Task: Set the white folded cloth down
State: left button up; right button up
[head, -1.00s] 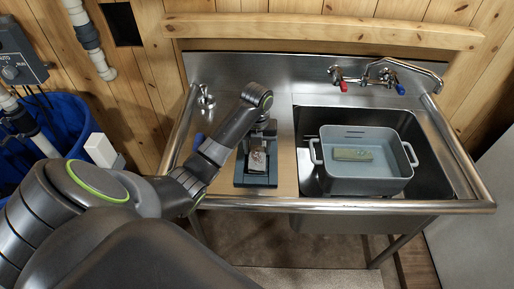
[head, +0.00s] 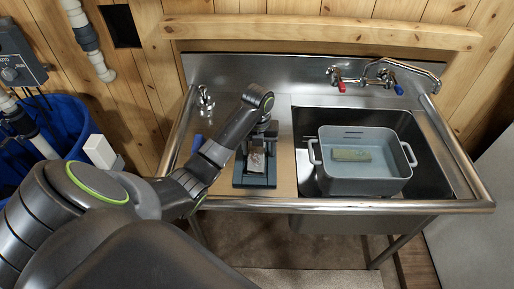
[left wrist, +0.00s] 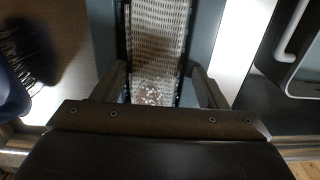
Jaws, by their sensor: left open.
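The white folded cloth (head: 257,162) lies in a dark grey tray (head: 256,182) on the left side of the sink counter. In the left wrist view the cloth (left wrist: 158,40) is a pale woven strip running away from me, with a speckled patch at its near end. My left gripper (head: 264,143) is above the tray at the cloth. In the left wrist view its fingers (left wrist: 160,88) are open, one on each side of the cloth. Whether they touch it I cannot tell. My right gripper is not in view.
A grey-blue basin (head: 365,186) with two handles sits in the steel sink (head: 432,180) to the right, a greenish block (head: 350,155) inside it. The faucet (head: 385,72) is behind. A blue bin (head: 68,118) stands at the left. A small blue item (head: 198,141) is left of the tray.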

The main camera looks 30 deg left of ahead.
aim_at(256, 150)
pick_arm(q)
jog(key=r, duration=0.1)
jog(key=r+p, duration=0.1)
jog(key=r, duration=0.1)
jog(key=shift+s+a+r, duration=0.1)
jog(key=shift+a+r, duration=0.05)
jog(key=shift+a, duration=0.25)
notch_tip(256, 150, up, 8)
jog(key=p, duration=0.8)
jog(key=shift+r+p, duration=0.25)
jog(key=shift+p, duration=0.1)
jog(key=shift+s+f, duration=0.1)
